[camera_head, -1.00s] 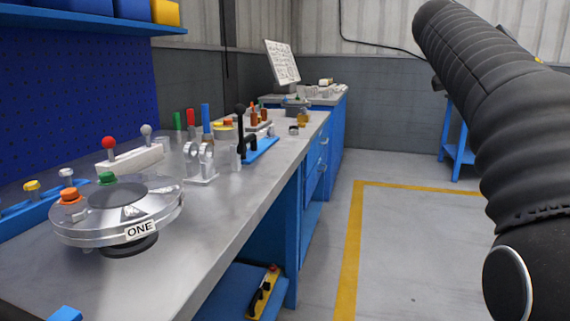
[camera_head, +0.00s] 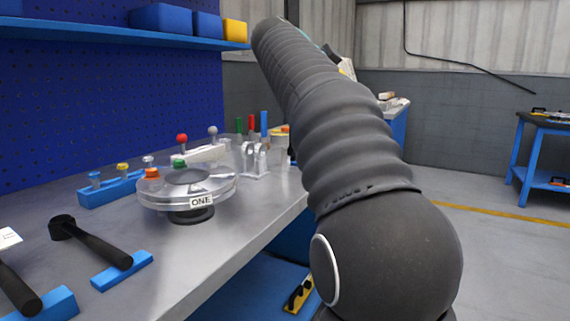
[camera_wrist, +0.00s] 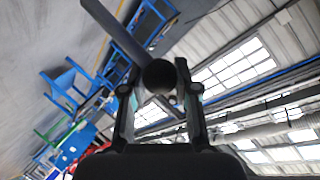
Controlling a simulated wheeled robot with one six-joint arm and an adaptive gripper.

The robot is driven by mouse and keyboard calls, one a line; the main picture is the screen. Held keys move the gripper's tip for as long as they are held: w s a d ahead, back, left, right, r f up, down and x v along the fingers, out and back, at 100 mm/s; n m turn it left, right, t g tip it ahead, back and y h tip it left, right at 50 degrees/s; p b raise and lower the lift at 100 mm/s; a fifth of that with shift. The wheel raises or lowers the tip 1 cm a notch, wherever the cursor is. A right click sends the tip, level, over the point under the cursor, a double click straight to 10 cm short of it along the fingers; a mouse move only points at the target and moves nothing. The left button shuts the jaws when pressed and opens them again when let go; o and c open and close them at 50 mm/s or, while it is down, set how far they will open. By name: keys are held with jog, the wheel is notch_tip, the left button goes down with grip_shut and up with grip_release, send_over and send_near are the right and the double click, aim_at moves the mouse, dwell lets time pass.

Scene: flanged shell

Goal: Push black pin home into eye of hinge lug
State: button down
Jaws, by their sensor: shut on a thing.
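In the head view, the hinge lug (camera_head: 250,160) appears to be the pair of upright grey, rounded plates on the bench, right of the flanged shell (camera_head: 187,190) marked ONE. Its eye is too small to make out clearly.
My arm crosses the middle of the head view and hides the bench's far end. A white block (camera_head: 205,153) with red and grey knobs stands behind the shell. Black-handled tools (camera_head: 95,245) rest on blue blocks at front left. A blue table (camera_head: 545,125) stands far right.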

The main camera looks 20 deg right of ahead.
jog(key=w+a+f+m+t+y+b, duration=0.1)
jog(key=f+m+y, duration=0.3)
jog(key=f, duration=0.5)
jog(key=w+a+f+m+y+b, duration=0.2)
jog(key=w+f+m+y+b, duration=0.1)
jog(key=f+m, duration=0.5)
notch_tip(320, 180, down, 2)
jog(key=w+y, duration=0.1)
jog(key=y, duration=0.1)
jog(key=shift+w+f+m+t+y+b, duration=0.2)
jog(key=shift+w+m+t+y+b, duration=0.1)
jog(key=shift+t+b, duration=0.1)
jog(key=shift+a+r+p, duration=0.1)
jog(key=shift+p, duration=0.2)
jog(key=shift+w+a+p, duration=0.6)
jog(key=shift+w+a, duration=0.25)
jog(key=shift+w, duration=0.25)
jog(key=shift+w+a+p, duration=0.55)
jog(key=shift+w+a, duration=0.3)
jog(key=shift+w, duration=0.2)
jog(key=shift+w+a+p, duration=0.85)
jog(key=shift+w+a, duration=0.1)
jog(key=shift+w, duration=0.2)
jog(key=shift+w+a+p, duration=0.8)
jog(key=shift+w+a, duration=0.1)
jog(key=shift+w, duration=0.2)
jog(key=shift+w+a+b, duration=0.15)
jog(key=shift+w+b, duration=0.1)
jog(key=shift+b, duration=0.05)
